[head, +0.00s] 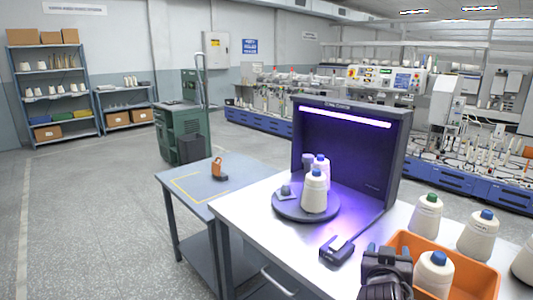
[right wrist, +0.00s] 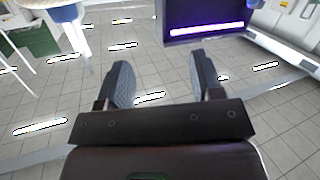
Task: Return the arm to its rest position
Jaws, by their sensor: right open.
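My right gripper (right wrist: 163,78) is open in the right wrist view, with nothing between its two dark fingers. My left gripper is not in view. White cones with blue or green tops stand in and by the orange tray, including a green-topped cone (head: 427,217) and a blue-topped cone (head: 478,235).
A dark booth (head: 343,145) with a purple light stands on the white table (head: 262,225). Its round turntable (head: 305,214) bears blue-topped cones (head: 314,195) and a small grey piece. A black device (head: 337,249) lies in front. A grey side table (head: 190,193) holds an orange-and-black item (head: 218,170).

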